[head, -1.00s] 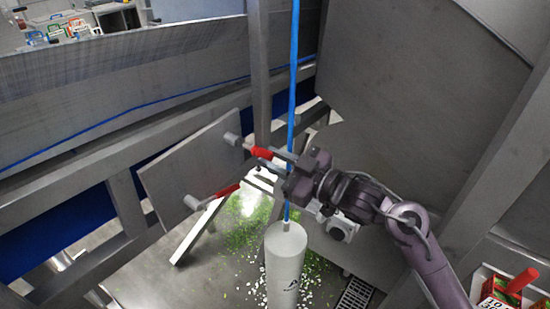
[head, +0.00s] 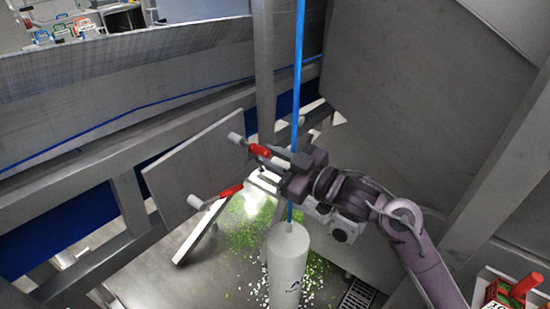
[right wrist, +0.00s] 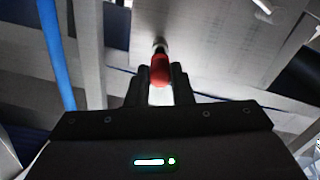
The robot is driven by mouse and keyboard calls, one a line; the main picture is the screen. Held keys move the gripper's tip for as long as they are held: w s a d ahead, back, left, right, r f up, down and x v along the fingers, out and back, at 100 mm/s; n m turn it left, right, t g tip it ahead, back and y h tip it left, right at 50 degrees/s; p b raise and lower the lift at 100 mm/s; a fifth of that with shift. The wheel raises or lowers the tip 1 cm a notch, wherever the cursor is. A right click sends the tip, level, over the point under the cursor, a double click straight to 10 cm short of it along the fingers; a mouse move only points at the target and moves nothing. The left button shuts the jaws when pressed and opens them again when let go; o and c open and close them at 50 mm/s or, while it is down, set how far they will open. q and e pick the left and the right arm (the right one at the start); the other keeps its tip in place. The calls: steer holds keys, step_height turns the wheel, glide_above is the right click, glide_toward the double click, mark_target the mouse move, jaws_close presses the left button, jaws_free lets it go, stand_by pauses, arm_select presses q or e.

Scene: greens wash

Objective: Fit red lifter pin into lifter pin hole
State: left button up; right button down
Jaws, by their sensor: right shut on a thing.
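A grey plate (head: 185,172) stands tilted at the middle left, with two pale round bosses. A red lifter pin (head: 260,150) lies level with the upper boss (head: 236,138), its end at or very near it. I cannot tell whether it has entered a hole. My right gripper (head: 272,159) is shut on this pin. In the right wrist view the pin (right wrist: 160,70) sits between the fingers (right wrist: 160,88), in line with a boss (right wrist: 159,44) behind it. A second red pin (head: 231,190) is at the lower boss (head: 195,201). My left gripper is out of view.
A blue hose (head: 298,80) runs down behind my right gripper to a pale cylinder (head: 287,262). A grey post (head: 263,70) stands just behind the gripper. Green scraps (head: 245,235) litter the floor. Rails (head: 95,175) border the left.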

steer(key=shift+x, duration=1.35)
steer(key=c, duration=1.2)
jaws_free()
steer(key=shift+a, duration=0.1)
